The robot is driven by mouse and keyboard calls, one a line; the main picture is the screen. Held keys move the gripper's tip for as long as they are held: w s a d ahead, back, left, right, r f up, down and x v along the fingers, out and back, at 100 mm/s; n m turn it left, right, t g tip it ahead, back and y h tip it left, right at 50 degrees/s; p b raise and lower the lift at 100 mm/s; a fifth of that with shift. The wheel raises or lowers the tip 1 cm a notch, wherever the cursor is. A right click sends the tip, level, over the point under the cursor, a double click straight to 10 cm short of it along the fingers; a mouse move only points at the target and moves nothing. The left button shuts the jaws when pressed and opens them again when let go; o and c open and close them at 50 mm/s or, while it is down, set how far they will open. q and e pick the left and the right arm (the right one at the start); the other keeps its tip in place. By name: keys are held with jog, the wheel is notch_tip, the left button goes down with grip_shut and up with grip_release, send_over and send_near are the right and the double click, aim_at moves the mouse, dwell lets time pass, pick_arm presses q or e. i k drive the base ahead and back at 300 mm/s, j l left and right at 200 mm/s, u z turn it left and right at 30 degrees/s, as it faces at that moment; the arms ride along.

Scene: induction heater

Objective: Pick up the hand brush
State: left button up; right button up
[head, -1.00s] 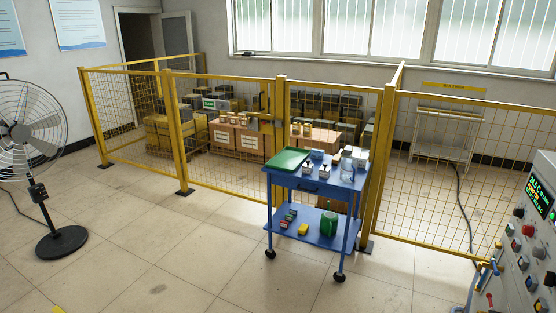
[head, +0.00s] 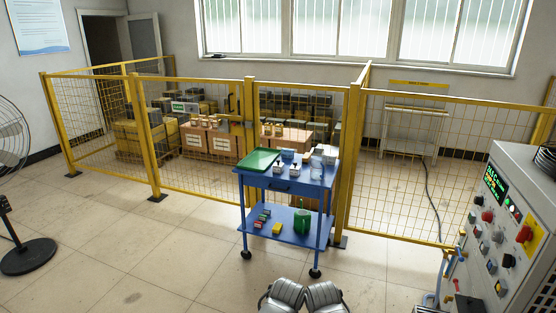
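I cannot make out a hand brush for certain in the head view. A small dark object (head: 217,56) lies on the windowsill at the back, too small to identify. A blue two-shelf cart (head: 288,187) stands in front of the fence, with a green tray (head: 260,160) and several small boxes and jars on top. Its lower shelf holds a green cylinder (head: 302,222), a yellow block (head: 277,228) and several small coloured items. Two grey parts of my own body show at the bottom edge. No gripper fingertips can be seen.
A yellow mesh fence (head: 197,135) crosses the room, with boxes behind it. A control cabinet (head: 505,235) with buttons stands at the right. A floor fan (head: 25,255) is at the left edge. The tiled floor left of the cart is clear.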

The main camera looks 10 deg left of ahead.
aim_at(307, 158)
jog(key=z, duration=1.6)
jog(key=u, duration=1.6)
jog(key=i+j+u, duration=0.2)
jog(key=i, duration=1.3)
jog(key=i+l+u, duration=0.2)
jog(key=i, duration=1.3)
jog(key=l, duration=0.1)
